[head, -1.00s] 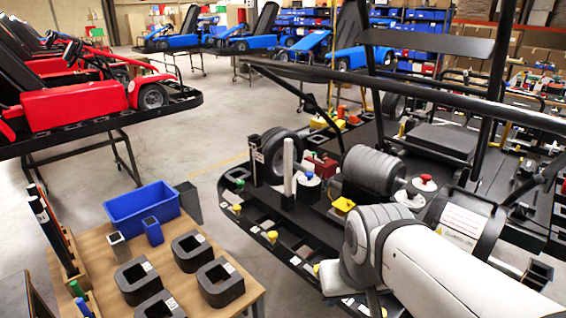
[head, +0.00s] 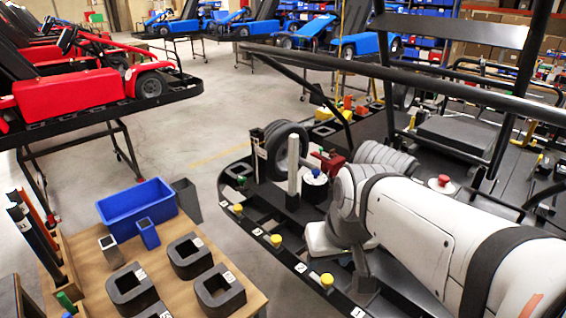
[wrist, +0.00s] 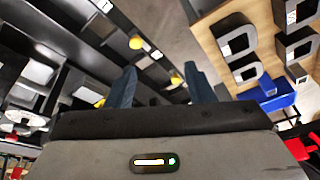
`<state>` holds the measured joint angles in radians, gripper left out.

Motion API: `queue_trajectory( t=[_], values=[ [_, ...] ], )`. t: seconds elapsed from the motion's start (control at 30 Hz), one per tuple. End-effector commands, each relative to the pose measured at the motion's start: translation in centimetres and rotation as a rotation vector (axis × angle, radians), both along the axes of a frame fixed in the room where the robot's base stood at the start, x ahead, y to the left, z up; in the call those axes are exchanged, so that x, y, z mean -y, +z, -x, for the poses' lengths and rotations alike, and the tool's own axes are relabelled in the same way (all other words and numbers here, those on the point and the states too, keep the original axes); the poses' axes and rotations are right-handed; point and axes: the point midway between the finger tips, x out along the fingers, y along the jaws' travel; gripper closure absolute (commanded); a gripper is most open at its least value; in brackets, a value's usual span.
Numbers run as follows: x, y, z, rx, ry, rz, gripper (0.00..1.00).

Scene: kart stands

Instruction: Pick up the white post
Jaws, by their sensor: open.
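The white post (head: 293,165) stands upright at the near left part of the black kart frame (head: 228,195), just right of a dark grey wheel. My gripper (wrist: 160,88) shows in the wrist view with its two dark blue fingers apart and nothing visible between them. In the head view my white arm covers the right side of the frame, and its wrist end is to the right of and below the post, apart from it in the picture. My fingertips cannot be made out there. I cannot pick out the post in the wrist view.
A wooden table (head: 235,300) at lower left holds a blue bin (head: 135,206) and several dark U-shaped blocks. Yellow knobs line the frame's edge. Open floor lies behind.

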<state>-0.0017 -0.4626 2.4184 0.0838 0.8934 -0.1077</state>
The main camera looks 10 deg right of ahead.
Motion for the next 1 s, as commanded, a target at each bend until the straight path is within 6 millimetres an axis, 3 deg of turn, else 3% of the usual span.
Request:
queue_trajectory(
  t=[0.27,0.5,0.6,0.7,0.8,1.0],
  values=[
    [-1.5,1.4,-15.0,0.136,0.232,-0.163,0.52],
    [0.4,0.9,-29.1,0.371,0.403,-0.23,0.52],
    [1.9,0.2,-34.0,0.472,0.452,-0.229,0.52],
    [3.2,-0.6,-37.7,0.554,0.484,-0.22,0.52],
    [4.3,-1.1,-40.0,0.613,0.505,-0.207,0.52],
    [4.7,-1.7,-42.2,0.655,0.521,-0.194,0.52]
  ],
)
